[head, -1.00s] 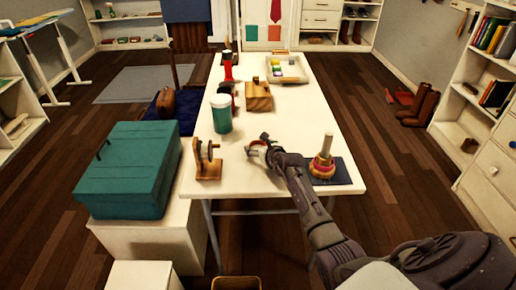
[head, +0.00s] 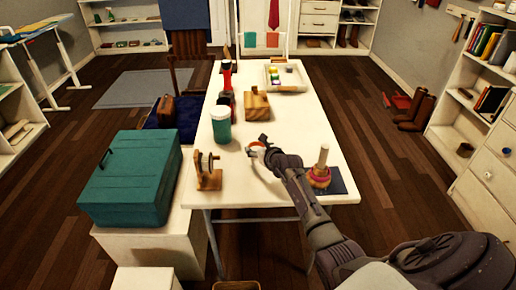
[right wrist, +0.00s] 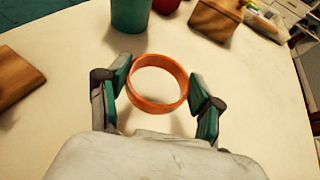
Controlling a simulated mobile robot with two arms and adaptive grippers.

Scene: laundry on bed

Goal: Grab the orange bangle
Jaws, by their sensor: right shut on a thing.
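The orange bangle (right wrist: 158,107) is a plain round band. In the right wrist view it sits between the two fingers of my right gripper (right wrist: 160,82), which touch it on both sides. In the head view my right gripper (head: 258,147) is over the white table, with the bangle small and partly hidden at its fingers. I cannot tell how far the bangle is above the table top. My left gripper is not in view.
A peg with stacked rings (head: 320,178) stands on a dark mat to the right of my arm. A wooden stand (head: 209,178), a teal jar (head: 221,126) and a wooden block (head: 256,105) stand around my gripper. A teal case (head: 125,185) lies left of the white table (head: 300,120).

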